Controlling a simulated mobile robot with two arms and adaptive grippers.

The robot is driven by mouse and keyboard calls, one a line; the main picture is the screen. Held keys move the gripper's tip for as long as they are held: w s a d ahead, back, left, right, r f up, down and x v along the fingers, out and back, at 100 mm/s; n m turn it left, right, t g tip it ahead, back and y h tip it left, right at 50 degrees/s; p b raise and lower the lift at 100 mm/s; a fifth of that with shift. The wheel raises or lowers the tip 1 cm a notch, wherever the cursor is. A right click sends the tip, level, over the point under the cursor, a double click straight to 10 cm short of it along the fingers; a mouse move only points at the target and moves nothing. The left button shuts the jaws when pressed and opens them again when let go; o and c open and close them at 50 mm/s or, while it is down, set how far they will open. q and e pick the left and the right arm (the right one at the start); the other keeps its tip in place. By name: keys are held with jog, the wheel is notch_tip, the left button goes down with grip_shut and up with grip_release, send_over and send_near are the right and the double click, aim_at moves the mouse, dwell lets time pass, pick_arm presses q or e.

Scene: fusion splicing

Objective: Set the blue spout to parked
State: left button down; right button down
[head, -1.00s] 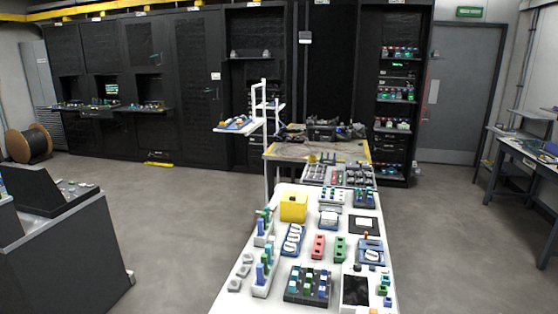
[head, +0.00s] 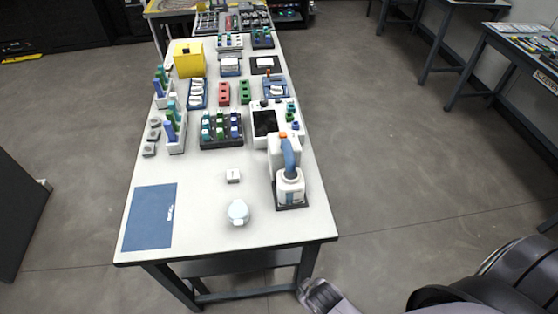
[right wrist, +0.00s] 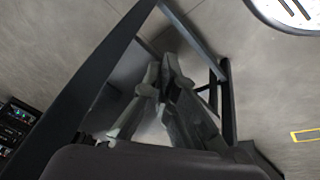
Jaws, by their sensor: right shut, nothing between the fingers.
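The blue spout (head: 288,156) is a curved piece with an orange part at its upper end. It is on a white machine (head: 281,148) near the front right of the table, and its lower end is above a white vessel (head: 290,186) on a dark base. Whether the spout touches the vessel cannot be told. My right gripper (head: 312,290) is low, beyond the table's front edge, apart from the spout. In the right wrist view, its fingers (right wrist: 161,78) are together and empty. My left gripper is not in view.
The white table (head: 205,255) has a clear front left part with a blue mat (head: 149,217). A round white jar (head: 238,211) and a small white block (head: 233,176) stand left of the machine. Racks and a yellow box (head: 189,60) stand farther back.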

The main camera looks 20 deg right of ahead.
jog(key=w+d+r+t+h+b, duration=0.1)
jog(key=w+r, duration=0.2)
jog(key=r, duration=0.6)
jog(key=w+r+t, duration=0.2)
jog(key=w+r, duration=0.1)
jog(key=r, duration=0.7)
jog(key=n+t+h, duration=0.2)
jog(key=n+t, duration=0.3)
jog(key=t, duration=0.4)
send_near(288, 155)
jog(key=s+a+r, duration=0.2)
jog(key=a+r, duration=0.2)
jog(key=a, duration=0.3)
jog(key=shift+w+d+f+p, duration=0.6)
jog(key=shift+w+d, duration=0.4)
jog(key=shift+w, duration=0.65)
jog(key=shift+w+d+f+p, duration=0.55)
jog(key=shift+w+d, duration=0.45)
jog(key=shift+w, duration=0.65)
jog(key=shift+w+d+f+p, duration=0.55)
jog(key=shift+w+d, duration=0.45)
jog(key=shift+w, duration=0.65)
